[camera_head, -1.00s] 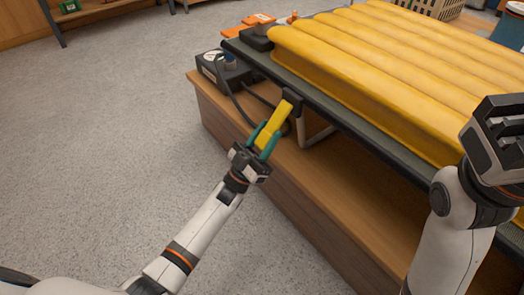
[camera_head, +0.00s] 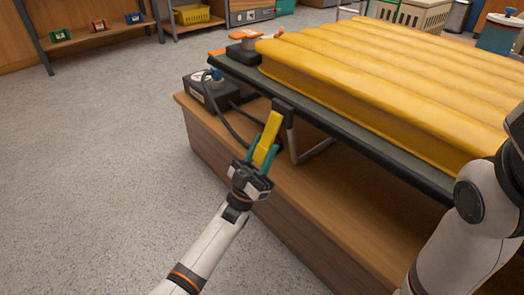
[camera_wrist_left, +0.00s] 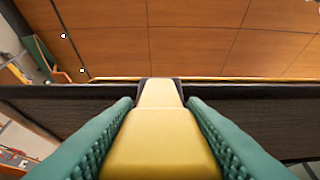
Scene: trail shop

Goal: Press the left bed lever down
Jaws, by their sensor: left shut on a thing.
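The yellow bed lever (camera_head: 268,138) sticks out and down from a dark bracket on the near left edge of the bed frame. It also fills the middle of the left wrist view (camera_wrist_left: 160,140). My left gripper (camera_head: 263,160) is shut on the lever, with its teal fingers on either side of it. The bed (camera_head: 360,65) carries a yellow ribbed mattress. My right arm shows at the right edge of the head view, but its gripper is out of the picture.
The bed stands on a wooden platform (camera_head: 200,130). A dark control box (camera_head: 208,92) with a blue knob and a cable sits near the platform's left corner. Grey floor (camera_head: 90,170) at the left is clear. Shelves (camera_head: 100,30) stand at the back.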

